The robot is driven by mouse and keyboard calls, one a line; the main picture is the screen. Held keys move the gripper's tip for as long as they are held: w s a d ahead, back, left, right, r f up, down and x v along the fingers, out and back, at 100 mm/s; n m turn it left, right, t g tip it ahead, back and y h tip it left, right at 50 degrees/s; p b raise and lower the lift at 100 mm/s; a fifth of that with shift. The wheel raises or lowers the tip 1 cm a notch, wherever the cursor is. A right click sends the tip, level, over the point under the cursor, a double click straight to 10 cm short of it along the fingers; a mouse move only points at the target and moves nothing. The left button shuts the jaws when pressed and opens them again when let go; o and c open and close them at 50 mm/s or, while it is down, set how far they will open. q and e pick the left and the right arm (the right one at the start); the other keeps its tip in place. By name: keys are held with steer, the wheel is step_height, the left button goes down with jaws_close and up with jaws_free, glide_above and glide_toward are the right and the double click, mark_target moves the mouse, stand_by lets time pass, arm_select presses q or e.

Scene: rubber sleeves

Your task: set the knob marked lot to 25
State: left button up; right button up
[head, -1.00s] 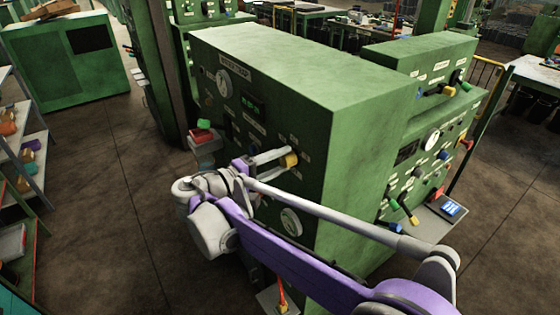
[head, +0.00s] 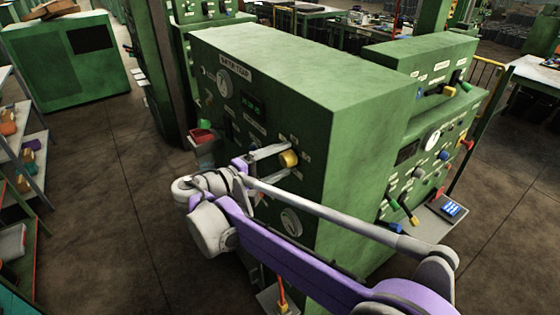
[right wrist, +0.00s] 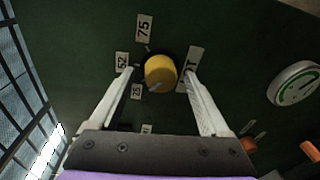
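The yellow knob (head: 289,158) sits on the front of the green cabinet (head: 300,70). In the right wrist view the knob (right wrist: 160,72) is near the middle, with a light mark at its lower left edge. A label ending in "OT" (right wrist: 194,57) is partly hidden by a finger. My left gripper is not in view.
A white round gauge (right wrist: 294,84) is right of the knob in the wrist view. A red box with a green button (head: 202,134) is left of the knob in the head view. Another green control panel (head: 425,150) stands at the right. The floor (head: 100,230) at left is clear.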

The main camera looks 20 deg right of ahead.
steer(key=b+v, duration=0.1)
steer(key=v, duration=0.9)
steer(key=shift+s+a, duration=0.2)
steer(key=shift+a, duration=0.15)
steer(key=shift+r, duration=0.1)
